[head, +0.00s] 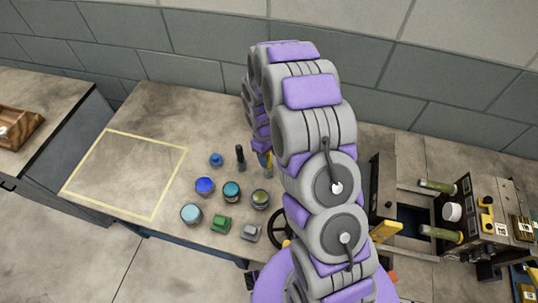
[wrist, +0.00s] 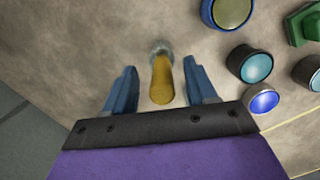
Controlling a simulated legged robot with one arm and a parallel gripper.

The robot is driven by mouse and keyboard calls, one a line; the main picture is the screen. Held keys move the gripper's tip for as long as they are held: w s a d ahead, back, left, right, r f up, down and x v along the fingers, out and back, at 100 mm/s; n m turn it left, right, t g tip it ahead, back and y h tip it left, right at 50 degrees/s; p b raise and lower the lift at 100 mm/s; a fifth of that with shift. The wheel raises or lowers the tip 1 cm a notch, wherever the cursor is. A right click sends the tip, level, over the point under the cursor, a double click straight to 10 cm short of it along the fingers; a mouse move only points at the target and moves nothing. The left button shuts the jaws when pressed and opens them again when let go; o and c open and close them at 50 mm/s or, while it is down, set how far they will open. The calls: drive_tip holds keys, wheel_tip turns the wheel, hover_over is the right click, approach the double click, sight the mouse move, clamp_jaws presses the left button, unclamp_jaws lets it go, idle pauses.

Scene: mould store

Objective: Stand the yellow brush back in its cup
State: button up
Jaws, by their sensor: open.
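The yellow brush (wrist: 162,82) shows in the wrist view as a yellow handle between my gripper's two blue fingers, with a gap on both sides. A small grey round piece (wrist: 160,47) is at its far end; I cannot tell whether it is the cup. My gripper (wrist: 161,88) is open and holds nothing. My arm hides part of that area.
Several round pots, including a blue one (head: 204,186) and a teal one (head: 231,191), and a green block (head: 220,224) are in front. The yellow-outlined area (head: 152,218) at left is empty. A machine (head: 425,205) is at right.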

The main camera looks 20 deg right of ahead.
wheel_tip(320, 180, up, 17)
drive_tip(key=w+a+p, duration=0.1)
drive_tip(key=w+p, duration=0.1)
drive_tip(key=p, duration=0.1)
drive_tip(key=shift+w+a, duration=0.25)
drive_tip(key=shift+a, duration=0.05)
idle(1.0)
